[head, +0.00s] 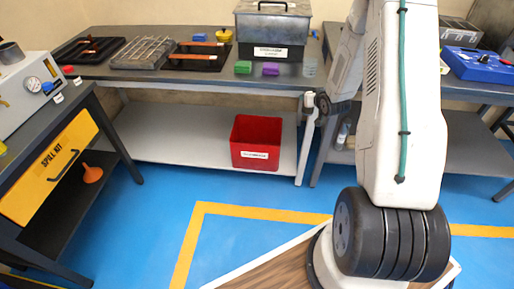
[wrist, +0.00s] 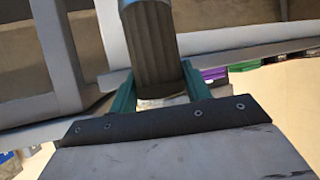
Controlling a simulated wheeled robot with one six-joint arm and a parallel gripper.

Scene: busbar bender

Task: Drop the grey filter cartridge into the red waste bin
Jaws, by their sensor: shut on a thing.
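The grey filter cartridge (wrist: 152,40) is a ribbed cylinder with a blue-grey end at the top of the wrist view. My gripper (wrist: 157,72) has its teal fingers shut on the cartridge, one on each side. The red waste bin (head: 255,146) stands on the lower shelf of the back bench in the head view, open at the top, with a white label in front. I cannot make out the bin in the wrist view. In the head view I cannot clearly make out the gripper or cartridge beside my arm.
The back bench (head: 150,72) carries racks, a grey metal box (head: 272,28), a green block (head: 243,67) and a purple block (head: 270,69). Its lower shelf (head: 170,135) is clear left of the bin. A yellow spill kit drawer (head: 50,165) is at left. Blue floor is open between.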

